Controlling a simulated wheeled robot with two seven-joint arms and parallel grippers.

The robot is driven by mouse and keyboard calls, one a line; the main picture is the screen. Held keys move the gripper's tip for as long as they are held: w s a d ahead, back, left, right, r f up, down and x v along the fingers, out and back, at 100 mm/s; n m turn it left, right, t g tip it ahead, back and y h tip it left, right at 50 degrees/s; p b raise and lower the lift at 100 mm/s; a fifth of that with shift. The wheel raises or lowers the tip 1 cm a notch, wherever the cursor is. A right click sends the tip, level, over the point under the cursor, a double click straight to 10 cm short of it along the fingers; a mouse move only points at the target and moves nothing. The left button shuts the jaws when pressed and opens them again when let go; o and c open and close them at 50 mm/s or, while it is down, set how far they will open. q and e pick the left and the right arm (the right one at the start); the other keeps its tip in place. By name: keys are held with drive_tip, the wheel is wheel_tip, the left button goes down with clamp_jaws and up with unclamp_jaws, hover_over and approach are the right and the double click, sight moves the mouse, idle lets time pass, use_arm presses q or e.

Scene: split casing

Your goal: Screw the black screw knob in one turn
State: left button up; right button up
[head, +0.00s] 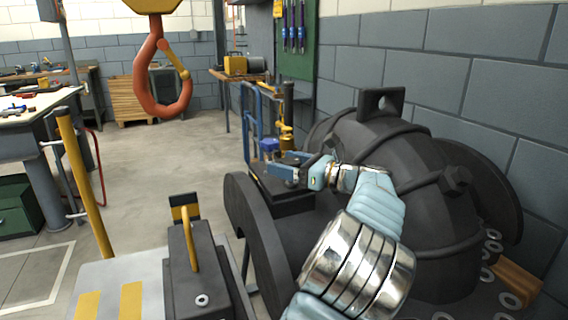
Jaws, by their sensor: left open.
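The large dark casing (405,160) stands at the right, with a lifting eye on top. A dark knob-like piece (456,181) sticks out of its right side; I cannot tell for certain whether it is the black screw knob. My left gripper (283,165) is open at the left side of the casing, with its fingers pointing left. It is apart from that dark piece, and I see nothing held in it. My left arm hides part of the casing's front. My right gripper is not in view.
An orange crane hook (160,80) hangs at upper left. A dark block with a yellow handle (193,250) stands left of the casing. A blue trolley frame (250,120) is behind my gripper. A grey block wall (430,70) is close behind the casing. The floor at centre left is clear.

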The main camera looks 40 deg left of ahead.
use_arm(q)
drive_tip(key=shift+s+a, duration=0.1)
drive_tip(key=shift+a, duration=0.45)
drive_tip(key=c, duration=1)
drive_tip(key=shift+m+t, duration=0.3)
drive_tip(key=shift+t, duration=0.2)
